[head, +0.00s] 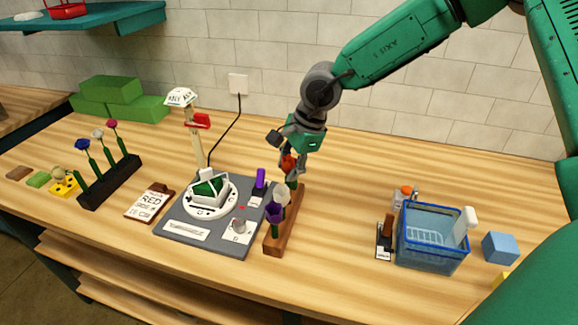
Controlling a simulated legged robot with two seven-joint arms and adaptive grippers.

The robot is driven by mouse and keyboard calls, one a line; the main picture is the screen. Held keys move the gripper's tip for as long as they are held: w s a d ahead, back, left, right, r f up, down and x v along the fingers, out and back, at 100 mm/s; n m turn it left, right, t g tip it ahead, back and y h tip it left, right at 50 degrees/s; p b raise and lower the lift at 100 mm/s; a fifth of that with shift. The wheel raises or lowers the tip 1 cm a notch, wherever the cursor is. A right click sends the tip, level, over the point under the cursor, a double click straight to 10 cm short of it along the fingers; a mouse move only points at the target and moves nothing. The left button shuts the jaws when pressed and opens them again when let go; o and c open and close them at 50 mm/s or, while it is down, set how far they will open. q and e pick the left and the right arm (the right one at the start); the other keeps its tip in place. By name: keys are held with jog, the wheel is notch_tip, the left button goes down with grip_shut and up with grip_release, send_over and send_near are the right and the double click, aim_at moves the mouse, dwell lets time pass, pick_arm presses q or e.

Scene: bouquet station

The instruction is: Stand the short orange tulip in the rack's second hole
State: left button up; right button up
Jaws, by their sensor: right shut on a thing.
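The orange tulip (288,164) has a red-orange head between the fingers of my right gripper (290,158), which is shut on it. Some of its stem shows below the fingers, at the far end of the brown wooden rack (279,239). I cannot tell whether the stem is in a hole or just above one. A purple tulip (274,212) stands in the near part of this rack, with a white tulip (282,194) behind it. The rack's holes are hard to make out. My left gripper is out of view.
A grey board (200,236) with a white round stand (210,208) lies left of the rack. A dark rack (110,182) with several flowers stands farther left. A blue basket (430,245) stands at the right.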

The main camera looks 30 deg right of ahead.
jog(key=shift+a, duration=0.25)
jog(key=shift+p, duration=0.35)
jog(key=shift+d+f, duration=0.2)
jog(key=shift+d, duration=0.1)
jog(key=shift+a, duration=0.15)
jog(key=shift+f+p, duration=0.1)
jog(key=shift+p, duration=0.3)
jog(key=shift+f, duration=0.15)
jog(key=shift+f, duration=0.1)
dwell(0.5)
jog(key=shift+d+f+p, duration=0.2)
jog(key=shift+f+p, duration=0.75)
jog(key=shift+f, duration=0.25)
dwell(1.8)
dwell(0.5)
